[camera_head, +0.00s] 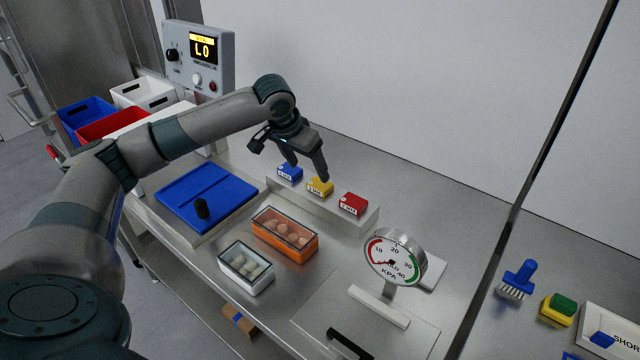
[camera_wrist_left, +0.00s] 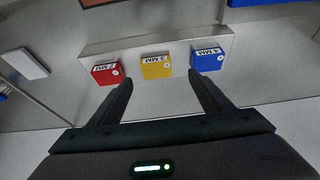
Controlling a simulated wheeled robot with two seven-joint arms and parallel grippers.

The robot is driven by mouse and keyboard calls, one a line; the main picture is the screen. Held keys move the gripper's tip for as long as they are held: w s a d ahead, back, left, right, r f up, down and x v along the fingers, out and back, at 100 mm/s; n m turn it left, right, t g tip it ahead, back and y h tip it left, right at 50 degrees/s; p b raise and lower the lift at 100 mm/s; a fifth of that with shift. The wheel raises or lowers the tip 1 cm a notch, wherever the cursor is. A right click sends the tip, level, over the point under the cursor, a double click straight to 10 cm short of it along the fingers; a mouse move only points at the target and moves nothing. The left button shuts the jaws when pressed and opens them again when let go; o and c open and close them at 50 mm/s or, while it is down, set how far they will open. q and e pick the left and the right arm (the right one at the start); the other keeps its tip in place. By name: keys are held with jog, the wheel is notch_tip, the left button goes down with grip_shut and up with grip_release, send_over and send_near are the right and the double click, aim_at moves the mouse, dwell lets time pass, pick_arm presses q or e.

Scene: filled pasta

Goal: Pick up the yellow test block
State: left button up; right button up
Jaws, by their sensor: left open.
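The yellow test block (camera_head: 319,187) sits between the blue test block (camera_head: 289,173) and the red test block (camera_head: 352,205) on a raised metal ledge (camera_head: 372,218). My left gripper (camera_head: 306,172) is open and empty, just above the blocks, with its fingertips close to the blue and yellow ones in the head view. In the left wrist view the yellow block (camera_wrist_left: 156,67) lies ahead, between the spread fingers (camera_wrist_left: 160,85) and beyond their tips. The blue block (camera_wrist_left: 207,58) is near one fingertip and the red block (camera_wrist_left: 106,72) is off the other. My right gripper is not in view.
A blue tray (camera_head: 178,212) lies left of the ledge. An orange box (camera_head: 283,254) and a white box (camera_head: 240,285) hold pale round pieces in front. A pressure gauge (camera_head: 392,257) stands to the right. A grey control box (camera_head: 199,57) reading L0 is behind.

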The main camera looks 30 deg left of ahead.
aim_at(318, 185)
pick_arm(q)
jog(key=shift+x, duration=0.9)
jog(key=shift+w+f, duration=0.1)
jog(key=shift+f, duration=0.1)
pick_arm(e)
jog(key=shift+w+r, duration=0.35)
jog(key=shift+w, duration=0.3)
pick_arm(q)
jog(key=shift+f, duration=0.1)
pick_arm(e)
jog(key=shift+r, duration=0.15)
pick_arm(q)
jog(key=shift+w+d+f+p, duration=0.15)
jog(key=shift+f+p, duration=0.1)
jog(key=shift+p, duration=0.25)
jog(key=x, duration=0.1)
jog(key=p+x, duration=0.1)
jog(key=x, duration=0.1)
jog(key=shift+d+f, duration=0.1)
jog(key=shift+d, duration=0.15)
jog(key=shift+w+f, duration=0.2)
jog(key=shift+f, duration=0.4)
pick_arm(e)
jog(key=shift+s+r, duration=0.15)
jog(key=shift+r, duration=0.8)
pick_arm(q)
jog(key=shift+c, duration=0.6)
jog(key=c, duration=1)
